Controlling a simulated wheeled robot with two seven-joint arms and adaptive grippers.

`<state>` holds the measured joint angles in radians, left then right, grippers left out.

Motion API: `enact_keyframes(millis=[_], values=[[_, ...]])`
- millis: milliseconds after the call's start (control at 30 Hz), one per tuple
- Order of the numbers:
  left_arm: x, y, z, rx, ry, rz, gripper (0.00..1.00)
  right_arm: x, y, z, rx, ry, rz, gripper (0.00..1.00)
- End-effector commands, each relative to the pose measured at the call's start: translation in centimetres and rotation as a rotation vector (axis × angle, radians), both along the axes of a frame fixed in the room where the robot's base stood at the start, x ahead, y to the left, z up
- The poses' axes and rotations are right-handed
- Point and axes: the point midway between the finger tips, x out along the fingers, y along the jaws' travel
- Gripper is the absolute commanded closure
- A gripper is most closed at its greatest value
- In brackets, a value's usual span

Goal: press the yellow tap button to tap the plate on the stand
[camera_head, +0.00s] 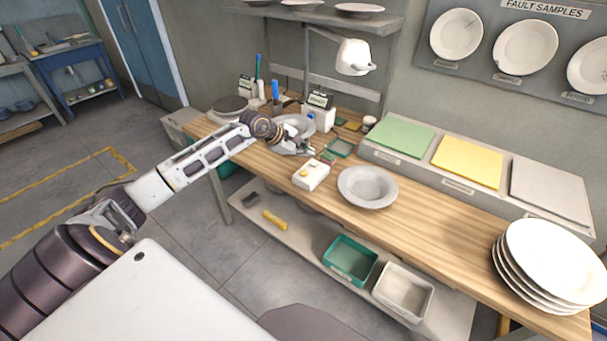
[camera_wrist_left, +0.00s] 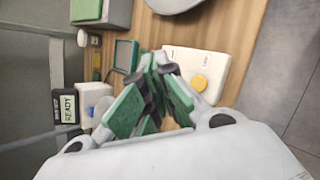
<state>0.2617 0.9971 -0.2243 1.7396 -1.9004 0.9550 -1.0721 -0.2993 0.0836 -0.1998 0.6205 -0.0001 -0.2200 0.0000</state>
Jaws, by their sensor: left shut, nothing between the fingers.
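The yellow tap button (camera_head: 304,173) sits on a white box on the wooden bench. In the left wrist view the button (camera_wrist_left: 199,83) is right of the green-padded fingers, apart from them. My left gripper (camera_head: 311,152) is shut and empty, just behind the box in the head view; its fingertips also show in the wrist view (camera_wrist_left: 157,62). A grey plate (camera_head: 368,187) lies right of the box. Another plate (camera_head: 298,122) is partly hidden behind my left wrist; I cannot tell which is on a stand. My right gripper is not in view.
A device reading READY (camera_wrist_left: 67,109) stands behind the gripper. A small green tray (camera_head: 341,147) lies near the fingers. Green, yellow and grey pads (camera_head: 466,162) line the back right. A stack of white plates (camera_head: 553,260) stands at the right end.

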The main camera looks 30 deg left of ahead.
Motion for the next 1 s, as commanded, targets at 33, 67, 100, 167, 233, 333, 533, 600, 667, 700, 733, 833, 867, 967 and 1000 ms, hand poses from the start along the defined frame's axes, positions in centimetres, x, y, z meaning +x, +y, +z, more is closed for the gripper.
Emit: enact_keyframes(millis=[33, 67, 100, 167, 233, 333, 533, 600, 667, 700, 733, 833, 867, 967, 1000], values=[[0.0, 0.0, -0.7, -0.001, 0.001, 0.0, 1.0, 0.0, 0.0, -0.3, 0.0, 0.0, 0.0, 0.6], [0.0, 0.0, -0.9, -0.001, 0.001, 0.0, 1.0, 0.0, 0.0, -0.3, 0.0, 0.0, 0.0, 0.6], [0.0, 0.0, -1.3, -0.001, 0.0, 0.001, 1.0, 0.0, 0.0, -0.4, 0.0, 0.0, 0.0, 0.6], [0.0, 0.0, -1.9, -0.001, 0.0, 0.001, 1.0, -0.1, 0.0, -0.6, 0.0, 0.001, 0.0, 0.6], [0.0, 0.0, -2.5, -0.001, 0.001, 0.001, 1.0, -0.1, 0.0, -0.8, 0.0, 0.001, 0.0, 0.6], [0.0, -0.1, -3.4, -0.001, 0.001, 0.0, 1.0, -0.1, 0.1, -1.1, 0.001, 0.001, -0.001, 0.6], [0.0, 0.0, -4.6, 0.001, 0.0, -0.001, 1.0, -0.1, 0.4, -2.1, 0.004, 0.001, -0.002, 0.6], [0.0, 0.0, -5.0, 0.0, 0.0, 0.0, 1.0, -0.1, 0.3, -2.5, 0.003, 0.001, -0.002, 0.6], [0.0, 0.0, -5.3, 0.0, 0.0, 0.0, 1.0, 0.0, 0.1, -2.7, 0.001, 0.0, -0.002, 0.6], [0.0, 0.0, -5.5, 0.0, 0.0, 0.0, 1.0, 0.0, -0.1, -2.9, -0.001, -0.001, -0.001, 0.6], [0.0, 0.0, -5.6, 0.0, 0.0, 0.0, 1.0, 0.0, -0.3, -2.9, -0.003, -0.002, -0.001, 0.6], [0.0, 0.0, -5.9, 0.0, 0.0, 0.0, 1.0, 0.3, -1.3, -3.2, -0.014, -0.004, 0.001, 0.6], [0.0, 0.0, -6.0, 0.0, 0.0, 0.0, 1.0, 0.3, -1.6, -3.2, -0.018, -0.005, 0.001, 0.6], [0.0, 0.0, -6.1, 0.0, 0.0, 0.0, 1.0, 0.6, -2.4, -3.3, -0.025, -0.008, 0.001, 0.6], [0.0, 0.0, -6.1, 0.0, 0.0, 0.0, 1.0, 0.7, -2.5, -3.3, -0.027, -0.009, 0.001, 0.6]])
